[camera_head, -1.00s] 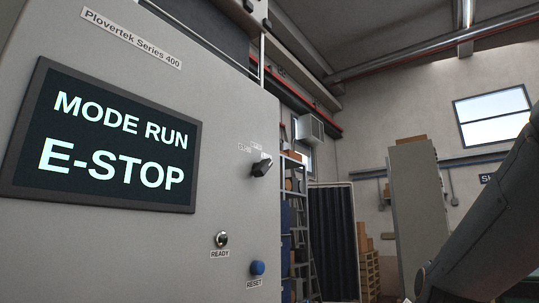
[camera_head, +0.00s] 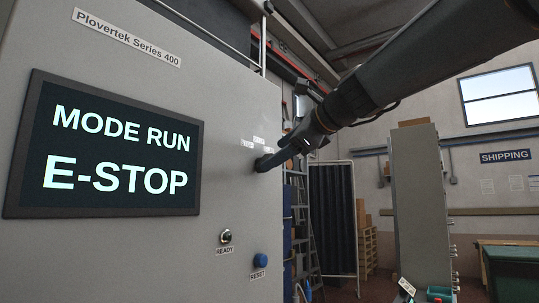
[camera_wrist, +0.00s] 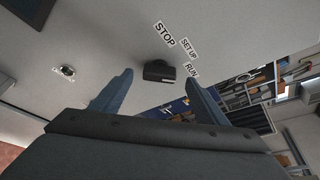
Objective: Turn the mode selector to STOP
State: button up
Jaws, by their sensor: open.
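The mode selector is a black knob (camera_wrist: 158,70) on the grey cabinet front, with STOP (camera_wrist: 164,34), SET UP (camera_wrist: 189,48) and RUN (camera_wrist: 192,70) labels around it. Its right end faces the RUN label. The screen (camera_head: 106,150) reads MODE RUN and E-STOP. My gripper (camera_wrist: 158,79) is open in the wrist view, one finger to each side of the knob in the picture. In the head view my gripper (camera_head: 280,158) reaches the knob from the right and largely covers it. Whether the fingers touch the knob I cannot tell.
Below the knob are a READY lamp (camera_head: 225,237) and a blue RESET button (camera_head: 260,260). A ladder (camera_head: 303,225), a dark curtain screen (camera_head: 332,215) and a grey locker (camera_head: 420,200) stand behind, to the right. The cabinet face around the knob is flat.

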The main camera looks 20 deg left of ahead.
jog(key=shift+p+x, duration=0.5)
jog(key=shift+x, duration=1.55)
